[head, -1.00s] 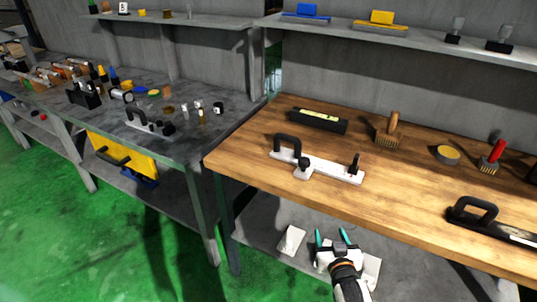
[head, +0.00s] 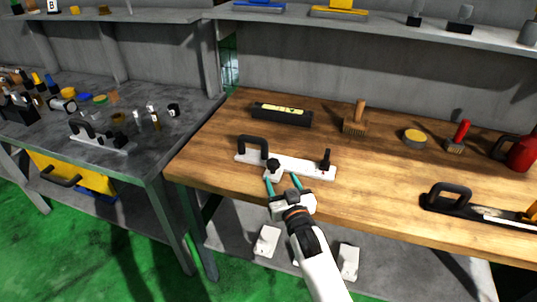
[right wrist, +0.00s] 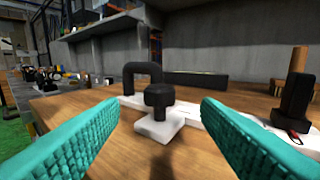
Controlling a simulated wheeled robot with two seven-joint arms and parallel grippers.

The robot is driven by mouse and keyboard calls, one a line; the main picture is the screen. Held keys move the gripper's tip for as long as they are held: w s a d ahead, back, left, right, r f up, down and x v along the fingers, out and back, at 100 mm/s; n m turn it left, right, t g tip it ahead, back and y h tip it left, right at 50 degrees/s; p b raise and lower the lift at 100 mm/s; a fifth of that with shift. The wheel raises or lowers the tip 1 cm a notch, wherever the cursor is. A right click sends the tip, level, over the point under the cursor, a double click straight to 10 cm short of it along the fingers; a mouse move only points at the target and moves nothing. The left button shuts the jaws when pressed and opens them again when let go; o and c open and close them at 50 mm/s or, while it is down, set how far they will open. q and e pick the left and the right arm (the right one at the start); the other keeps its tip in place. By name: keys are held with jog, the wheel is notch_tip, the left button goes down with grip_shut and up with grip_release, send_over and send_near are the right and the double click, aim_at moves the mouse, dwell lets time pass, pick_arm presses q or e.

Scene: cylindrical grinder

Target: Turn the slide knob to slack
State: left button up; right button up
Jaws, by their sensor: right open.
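A white slide plate (head: 300,166) lies on the wooden bench, with a black loop handle (head: 252,147) at its left end and an upright black post (head: 326,159) at its right end. A black knob (head: 274,165) stands on a white block at the plate's front edge. In the right wrist view the black knob (right wrist: 159,98) sits upright between and beyond my teal fingers. My right gripper (head: 283,182) is open and empty at the bench's front edge, just in front of the knob and apart from it. My left gripper is not in view.
The wooden bench (head: 220,170) also holds a black level (head: 281,114), a brush (head: 355,120), a yellow-topped tin (head: 414,136), a red-handled brush (head: 459,137) and another black-handled tool (head: 447,196). A grey table (head: 140,160) with small parts stands at left.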

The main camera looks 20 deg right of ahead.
aim_at(271, 158)
jog(key=w, duration=0.4)
jog(key=shift+w+r, duration=0.25)
jog(key=shift+w, duration=0.15)
jog(key=w, duration=0.4)
jog(key=shift+w+f, duration=0.1)
jog(key=shift+f, duration=0.1)
jog(key=shift+w, duration=0.75)
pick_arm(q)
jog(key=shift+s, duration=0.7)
